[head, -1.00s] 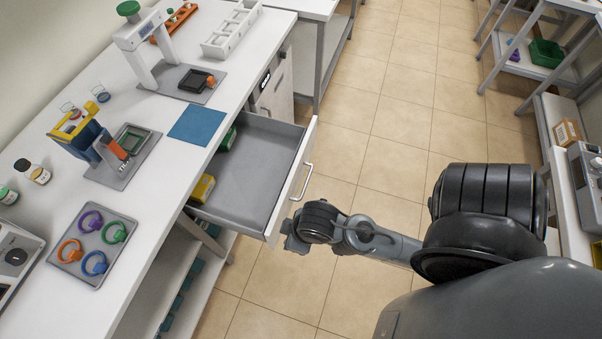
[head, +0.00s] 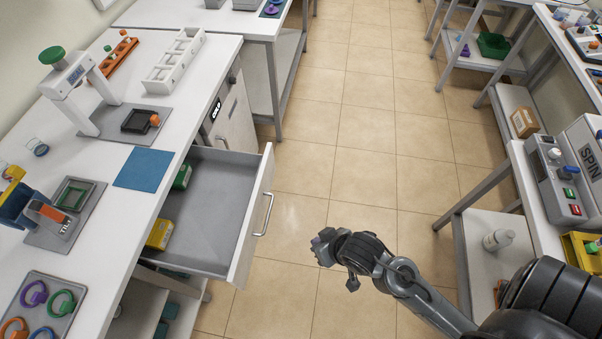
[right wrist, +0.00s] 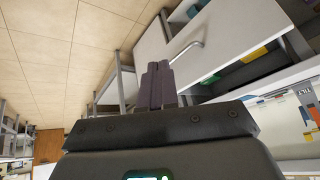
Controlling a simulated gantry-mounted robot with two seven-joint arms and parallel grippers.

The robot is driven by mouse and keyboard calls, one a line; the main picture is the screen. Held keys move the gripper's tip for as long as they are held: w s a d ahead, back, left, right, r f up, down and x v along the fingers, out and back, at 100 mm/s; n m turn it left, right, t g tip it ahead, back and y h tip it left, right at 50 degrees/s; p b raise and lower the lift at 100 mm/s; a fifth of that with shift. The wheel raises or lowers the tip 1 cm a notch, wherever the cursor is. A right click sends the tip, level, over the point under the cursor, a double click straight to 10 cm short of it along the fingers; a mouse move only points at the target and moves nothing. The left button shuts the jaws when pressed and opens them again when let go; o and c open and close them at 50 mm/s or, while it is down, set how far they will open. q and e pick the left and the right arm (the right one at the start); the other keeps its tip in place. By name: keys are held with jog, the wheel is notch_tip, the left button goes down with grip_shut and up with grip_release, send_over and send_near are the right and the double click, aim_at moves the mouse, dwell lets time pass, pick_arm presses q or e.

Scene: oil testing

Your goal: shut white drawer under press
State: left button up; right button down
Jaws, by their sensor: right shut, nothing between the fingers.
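The white drawer (head: 250,232) under the bench stands pulled out, with a grey interior and a bar handle (head: 266,214) on its front. A green item (head: 182,176) and a yellow item (head: 159,234) lie inside it. The press (head: 66,78), white with a green knob, stands on the bench above and behind the drawer. My right gripper (head: 320,245) is to the right of the drawer front, apart from it, over the floor. In the right wrist view its fingers (right wrist: 157,85) are together and empty, with the drawer front and handle (right wrist: 186,50) beyond them. My left gripper is not in view.
A blue mat (head: 144,168) lies on the bench edge by the drawer. The tiled floor right of the drawer is clear. A side bench with a SPIN device (head: 565,180) and a white bottle (head: 497,239) on its shelf stands at the right.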

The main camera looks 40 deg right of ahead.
jog(key=w+f+m+t+y+b, duration=0.3)
jog(key=w+f+m+b, duration=0.15)
jog(key=w+f, duration=0.35)
jog(key=m+t+y+b, duration=0.4)
jog(key=y+b, duration=0.4)
jog(key=b, duration=1.5)
send_near(270, 175)
jog(key=b+x, duration=0.1)
jog(key=x, duration=0.5)
jog(key=shift+w+a, duration=0.1)
jog(key=shift+a, duration=0.15)
jog(key=shift+w+a, duration=0.1)
jog(key=shift+w, duration=0.05)
